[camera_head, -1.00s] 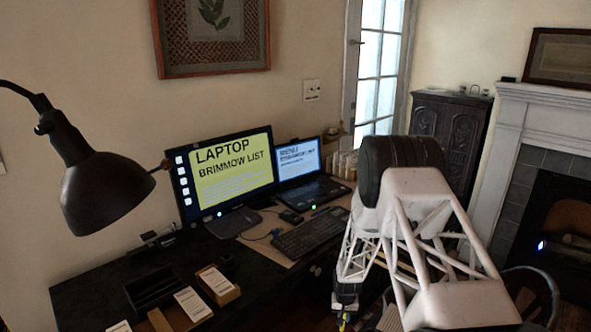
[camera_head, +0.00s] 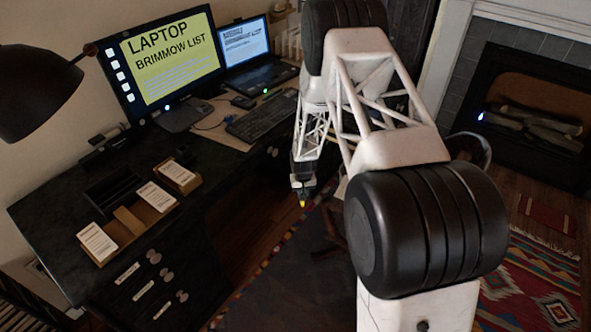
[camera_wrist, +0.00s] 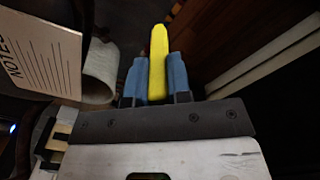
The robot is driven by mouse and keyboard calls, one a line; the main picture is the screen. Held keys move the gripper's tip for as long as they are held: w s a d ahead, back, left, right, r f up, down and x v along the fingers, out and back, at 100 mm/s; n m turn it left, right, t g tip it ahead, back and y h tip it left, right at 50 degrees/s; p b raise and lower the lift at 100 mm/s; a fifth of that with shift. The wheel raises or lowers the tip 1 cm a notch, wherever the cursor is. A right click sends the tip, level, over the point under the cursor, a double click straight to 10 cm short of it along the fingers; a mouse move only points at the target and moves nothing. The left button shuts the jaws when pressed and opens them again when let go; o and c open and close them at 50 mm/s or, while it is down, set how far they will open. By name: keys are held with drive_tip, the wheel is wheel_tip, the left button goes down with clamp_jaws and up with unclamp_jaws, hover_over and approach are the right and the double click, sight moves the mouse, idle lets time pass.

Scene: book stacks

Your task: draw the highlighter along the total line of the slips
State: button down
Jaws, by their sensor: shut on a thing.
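My gripper (camera_wrist: 157,80) is shut on a yellow highlighter (camera_wrist: 158,55), which stands out between the blue fingertips in the wrist view. In the head view the highlighter's yellow tip (camera_head: 302,204) points down below the gripper, in front of the desk and to the right of the slips. Three white printed slips lie at the desk's front left: a left one (camera_head: 97,242), a middle one (camera_head: 156,196) and a right one (camera_head: 177,172). They rest on brown wooden holders. The gripper is well apart from them. The print on the slips is too small to read.
A dark tray (camera_head: 112,190) stands behind the slips. A monitor (camera_head: 170,60), laptop (camera_head: 250,65) and keyboard (camera_head: 262,117) are further back on the desk. A black lamp (camera_head: 40,90) hangs at the left. A paper marked NOTES (camera_wrist: 40,52) shows in the wrist view.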

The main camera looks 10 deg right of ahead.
drive_tip(key=w+a+r+n, duration=0.1)
drive_tip(key=w+r, duration=1)
drive_tip(key=r, duration=0.5)
drive_tip(key=w+r, duration=1.1)
drive_tip(key=r, duration=0.5)
drive_tip(key=s+a+r+n, duration=0.2)
drive_tip(key=s+a, duration=0.4)
drive_tip(key=a, duration=0.9)
drive_tip(key=s+a+r+n, duration=0.2)
drive_tip(key=s+a, duration=0.4)
drive_tip(key=a, duration=0.9)
drive_tip(key=s+a+r+n, duration=0.2)
drive_tip(key=s+a+n, duration=0.2)
drive_tip(key=a, duration=1.1)
drive_tip(key=s, duration=0.2)
drive_tip(key=shift+s+r, duration=0.25)
drive_tip(key=shift+s, duration=0.05)
drive_tip(key=shift+f, duration=0.15)
